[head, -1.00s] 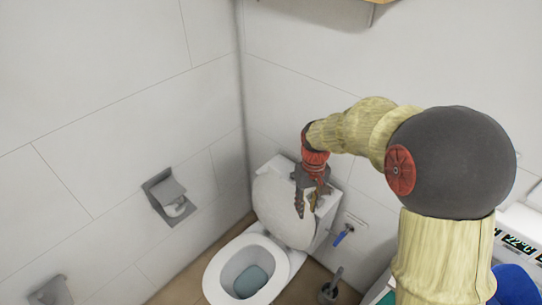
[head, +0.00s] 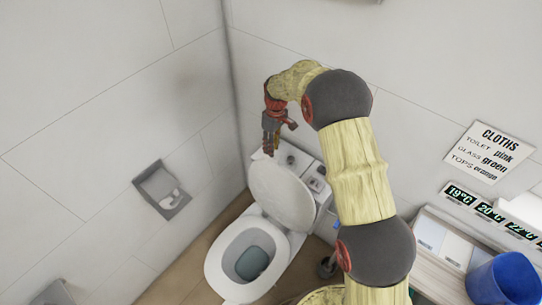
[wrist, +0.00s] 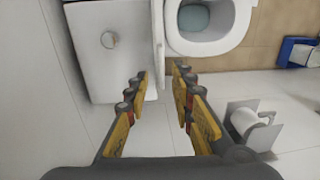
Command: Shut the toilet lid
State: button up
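The white toilet lid (head: 281,198) stands raised, leaning back toward the cistern (head: 312,172). The toilet bowl (head: 222,262) with its seat is open below it. My gripper (head: 269,152) is at the lid's upper left edge, near the cistern's left end. In the wrist view my gripper (wrist: 160,76) is open, with its fingers apart. There the lid (wrist: 158,35) shows edge-on as a thin strip between cistern and bowl, its end in line with the gap between the fingertips. I cannot tell whether a finger touches it.
A paper holder (head: 162,190) is on the left wall; it also shows in the wrist view (wrist: 254,126). A blue bucket (head: 502,280) and a counter (head: 440,235) are at right. A cloths sign (head: 489,152) hangs above. Walls close in behind the cistern and at left.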

jog(key=shift+s+a+f, duration=0.1)
jog(key=shift+s+f, duration=0.05)
jog(key=shift+f, duration=1.35)
jog(key=shift+s+a+f, duration=0.1)
jog(key=shift+s+f, duration=0.05)
jog(key=shift+f, duration=1.35)
jog(key=shift+c, duration=1.1)
jog(key=c, duration=0.4)
grip_shut()
